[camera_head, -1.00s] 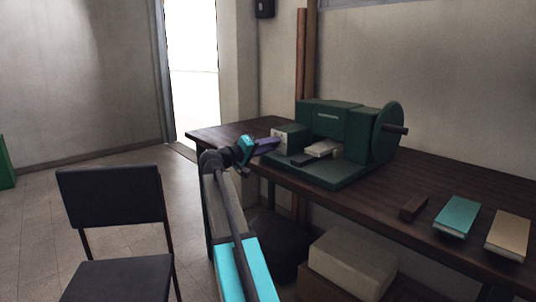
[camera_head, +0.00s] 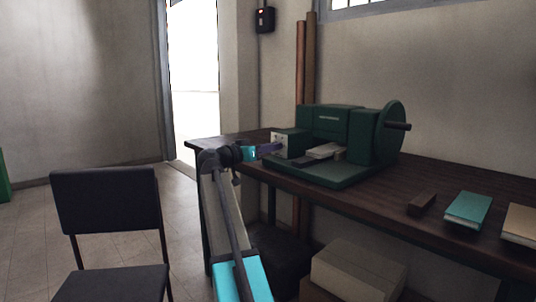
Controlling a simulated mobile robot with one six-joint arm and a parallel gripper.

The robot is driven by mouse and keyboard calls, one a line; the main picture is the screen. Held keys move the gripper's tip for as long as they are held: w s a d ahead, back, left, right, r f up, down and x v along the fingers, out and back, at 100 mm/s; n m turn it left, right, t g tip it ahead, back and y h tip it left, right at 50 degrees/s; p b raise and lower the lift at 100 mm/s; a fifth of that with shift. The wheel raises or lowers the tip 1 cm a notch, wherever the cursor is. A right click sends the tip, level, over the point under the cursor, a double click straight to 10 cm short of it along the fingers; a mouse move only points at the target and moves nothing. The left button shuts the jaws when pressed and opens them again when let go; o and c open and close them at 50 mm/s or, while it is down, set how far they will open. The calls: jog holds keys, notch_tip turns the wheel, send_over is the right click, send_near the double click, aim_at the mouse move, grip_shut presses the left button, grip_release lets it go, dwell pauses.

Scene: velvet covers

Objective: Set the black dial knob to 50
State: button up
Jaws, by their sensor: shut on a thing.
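A dark green machine (camera_head: 332,122) stands on the dark wooden table. A pale dial plate (camera_head: 282,143) is on the left end of its low green block. The knob's pointer and the scale marks are too small or covered to read.
The machine has a large green wheel (camera_head: 390,133) with a dark handle on its right. A dark brown block (camera_head: 421,203), a teal book (camera_head: 468,210) and a tan book (camera_head: 519,224) lie on the table at right. A black chair (camera_head: 106,213) stands at left on open floor.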

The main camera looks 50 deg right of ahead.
jog(key=shift+r, duration=0.15)
jog(key=shift+w, duration=0.1)
jog(key=o, duration=1)
jog(key=shift+o, duration=0.2)
jog(key=shift+a, duration=0.15)
jog(key=a+p, duration=0.3)
jog(key=a, duration=1)
jog(key=shift+w+a, duration=0.2)
jog(key=shift+w, duration=0.2)
jog(key=shift+p, duration=0.3)
